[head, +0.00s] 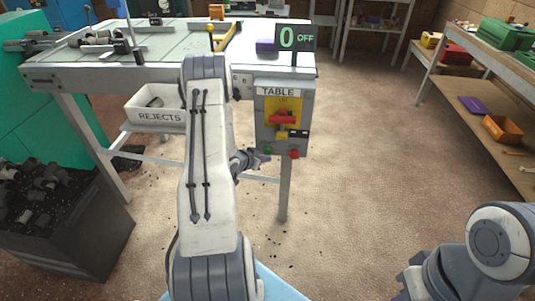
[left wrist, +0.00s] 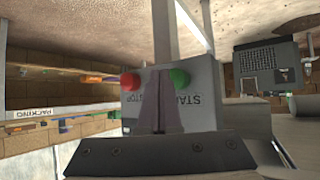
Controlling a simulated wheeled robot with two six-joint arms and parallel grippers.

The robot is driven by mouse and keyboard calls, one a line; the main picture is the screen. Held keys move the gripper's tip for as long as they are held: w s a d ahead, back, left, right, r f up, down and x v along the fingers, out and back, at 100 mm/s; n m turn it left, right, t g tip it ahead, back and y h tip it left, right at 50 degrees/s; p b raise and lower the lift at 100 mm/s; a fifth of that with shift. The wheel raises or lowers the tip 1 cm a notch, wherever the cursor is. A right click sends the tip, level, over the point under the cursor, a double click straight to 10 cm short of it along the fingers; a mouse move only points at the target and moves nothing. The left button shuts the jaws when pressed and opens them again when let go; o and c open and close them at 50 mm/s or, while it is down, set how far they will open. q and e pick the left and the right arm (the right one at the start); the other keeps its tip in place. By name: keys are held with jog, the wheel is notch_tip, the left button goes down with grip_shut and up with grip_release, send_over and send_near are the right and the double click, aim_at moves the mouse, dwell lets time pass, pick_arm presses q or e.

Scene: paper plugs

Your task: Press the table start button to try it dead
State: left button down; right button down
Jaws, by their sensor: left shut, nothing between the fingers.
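The control box (head: 269,136) marked TABLE hangs at the front right corner of the table. The green start button (head: 268,151) and the red stop button (head: 294,154) sit along its lower edge. My left gripper (head: 266,157) is shut and empty, its tips close to the green button; touching or apart cannot be told. In the left wrist view the box is upside down, with the green button (left wrist: 179,77) right of the shut fingers (left wrist: 159,78) and the red button (left wrist: 129,82) left of them. A sign above the box (head: 295,38) reads "0 OFF".
A red switch handle (head: 282,117) sits on a yellow plate on the box. The table (head: 150,72) carries grey parts and a yellow-handled bar. A white REJECTS bin (head: 153,108) is under it. Open floor (head: 375,150) lies right, before shelves (head: 470,98).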

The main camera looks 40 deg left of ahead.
dwell(0.7)
pick_arm(q)
jog(key=shift+w+a, duration=0.25)
jog(key=shift+w, duration=0.1)
jog(key=shift+w+a, duration=0.25)
jog(key=shift+w, duration=0.2)
dwell(0.7)
jog(key=shift+s, duration=0.1)
jog(key=shift+s+d, duration=0.45)
jog(key=shift+s, duration=0.25)
jog(key=s+d, duration=0.1)
jog(key=s, duration=0.2)
jog(key=s+d+p, duration=0.1)
jog(key=shift+s+d, duration=0.15)
jog(key=shift+d, duration=0.2)
dwell(0.8)
